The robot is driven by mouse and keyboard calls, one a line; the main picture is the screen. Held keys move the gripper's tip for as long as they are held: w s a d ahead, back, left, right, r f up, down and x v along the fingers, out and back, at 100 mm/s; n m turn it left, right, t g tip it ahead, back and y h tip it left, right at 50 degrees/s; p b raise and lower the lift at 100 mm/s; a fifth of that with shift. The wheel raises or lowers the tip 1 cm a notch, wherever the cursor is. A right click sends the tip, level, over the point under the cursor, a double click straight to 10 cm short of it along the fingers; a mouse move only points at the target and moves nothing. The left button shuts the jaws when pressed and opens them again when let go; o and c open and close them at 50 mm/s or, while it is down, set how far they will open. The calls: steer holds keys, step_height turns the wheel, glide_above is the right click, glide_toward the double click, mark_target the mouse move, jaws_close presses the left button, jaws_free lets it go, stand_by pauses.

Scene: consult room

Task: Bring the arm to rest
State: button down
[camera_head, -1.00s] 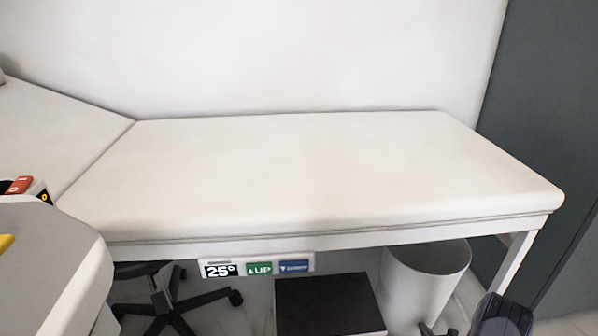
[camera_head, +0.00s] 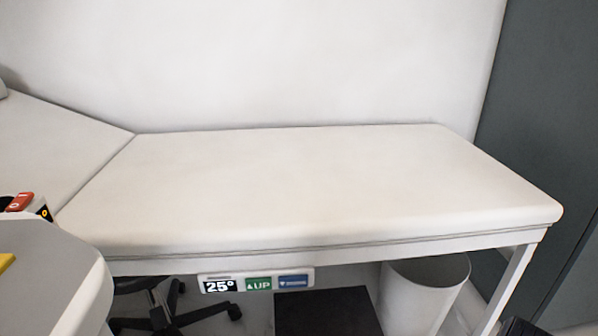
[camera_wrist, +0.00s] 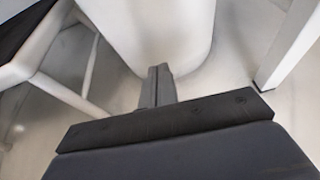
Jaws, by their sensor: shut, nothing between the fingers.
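My gripper (camera_wrist: 158,72) shows in the wrist view with its two dark fingers together and nothing between them. It points down toward the pale floor, with the white bin (camera_wrist: 160,30) just beyond the fingertips. Whether the fingers touch the bin I cannot tell. In the head view only a small dark piece of my arm shows at the bottom right edge; the gripper itself is out of that view.
Below are the bin (camera_head: 425,290), a dark step (camera_head: 325,312) and a wheeled chair base (camera_head: 165,310). A grey-topped surface (camera_head: 50,275) stands at left.

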steer(key=shift+w+b, duration=0.3)
steer(key=shift+w, duration=1.5)
